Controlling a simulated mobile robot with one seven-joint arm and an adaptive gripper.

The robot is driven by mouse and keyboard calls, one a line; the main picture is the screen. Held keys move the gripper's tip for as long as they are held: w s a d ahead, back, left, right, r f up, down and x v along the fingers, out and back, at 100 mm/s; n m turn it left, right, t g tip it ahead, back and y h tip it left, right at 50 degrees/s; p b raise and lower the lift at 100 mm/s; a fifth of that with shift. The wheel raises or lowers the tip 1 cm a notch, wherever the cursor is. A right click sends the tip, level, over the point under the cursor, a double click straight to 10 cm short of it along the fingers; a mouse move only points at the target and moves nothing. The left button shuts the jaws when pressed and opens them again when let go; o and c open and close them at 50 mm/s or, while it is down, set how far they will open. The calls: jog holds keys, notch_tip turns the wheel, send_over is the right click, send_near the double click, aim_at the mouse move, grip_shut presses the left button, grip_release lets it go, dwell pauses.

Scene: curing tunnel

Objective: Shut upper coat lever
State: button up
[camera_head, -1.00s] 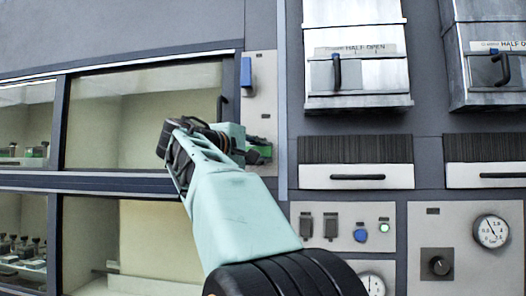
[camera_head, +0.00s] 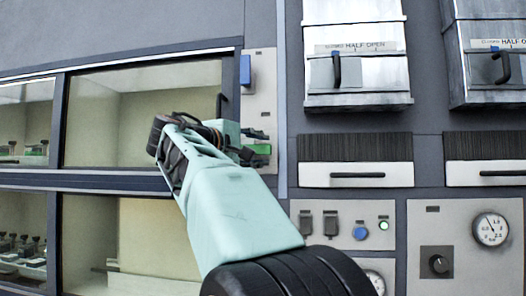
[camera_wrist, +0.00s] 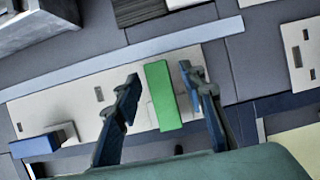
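A pale vertical panel (camera_head: 262,100) carries a blue lever handle (camera_head: 246,70) near its top and a green lever handle (camera_head: 263,149) lower down. I cannot read which is the upper coat lever. My gripper (camera_head: 256,144) is at the green handle, which it partly hides. In the wrist view, my gripper (camera_wrist: 160,100) is open, with one dark finger on each side of the green handle (camera_wrist: 163,96). A small gap shows on both sides. The blue handle (camera_wrist: 36,145) is off to the left there, clear of the fingers.
A glazed cabinet with a dark door handle (camera_head: 222,106) lies left of the panel. To the right are metal hatches with a black handle (camera_head: 337,69), marked half open, and a drawer (camera_head: 357,175). Below are switches, a blue knob (camera_head: 361,233) and a gauge (camera_head: 490,229).

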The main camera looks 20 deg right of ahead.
jog(key=v, duration=1)
jog(key=shift+s+a, duration=0.1)
